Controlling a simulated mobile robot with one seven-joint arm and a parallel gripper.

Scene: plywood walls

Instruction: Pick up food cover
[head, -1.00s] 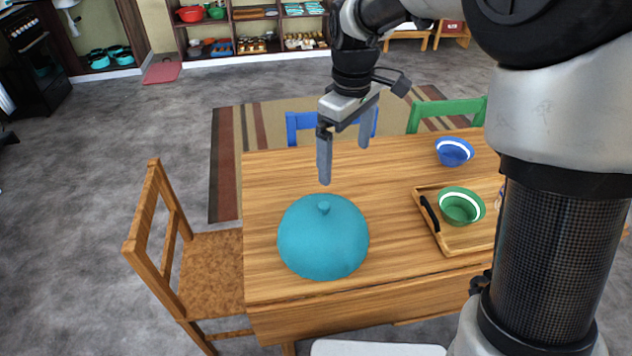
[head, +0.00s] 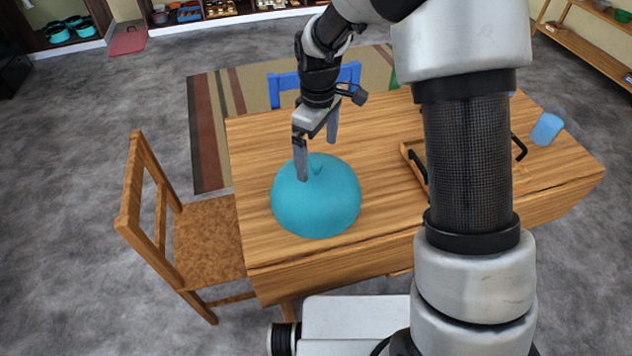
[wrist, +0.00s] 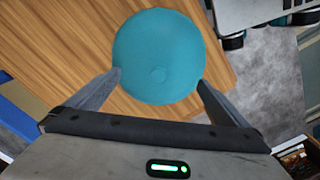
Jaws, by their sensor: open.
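The teal domed food cover (head: 316,203) with a small knob on top sits on the left part of the wooden table (head: 262,140). My gripper (head: 317,158) is open and empty, pointing down at the far side of the cover. One finger overlaps the cover's upper left in the head view; I cannot tell whether it touches. In the wrist view the cover (wrist: 160,50) lies ahead of the fingertips (wrist: 158,80), with its knob near the gap between them.
A wooden tray (head: 412,160) with black handles is partly hidden behind my arm. A blue cup (head: 546,129) is at the table's right. A wooden chair (head: 200,235) stands at the left, a blue chair (head: 283,84) behind.

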